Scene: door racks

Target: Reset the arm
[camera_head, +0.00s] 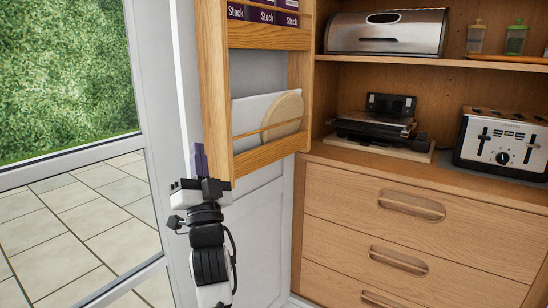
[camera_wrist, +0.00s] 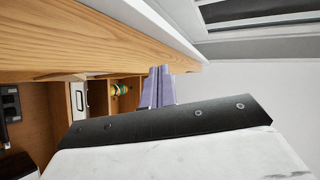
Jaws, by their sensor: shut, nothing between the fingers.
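My gripper (camera_head: 199,160) is in the lower middle of the head view, at the end of my black and white arm. Its purple fingers point up, close to the left side of the wooden door rack (camera_head: 271,154). The fingers are together and nothing shows between them. In the wrist view my gripper (camera_wrist: 159,86) shows purple fingers together in front of a wooden surface and a white panel. Whether the fingers touch the rack cannot be told.
The rack holds Stock boxes (camera_head: 263,14), a white board (camera_head: 250,112) and a round wooden board (camera_head: 285,115). To the right are a drawer unit (camera_head: 420,220), a toaster (camera_head: 502,143), a black appliance (camera_head: 376,128) and a bread bin (camera_head: 387,33). A glazed door (camera_head: 152,130) stands at left.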

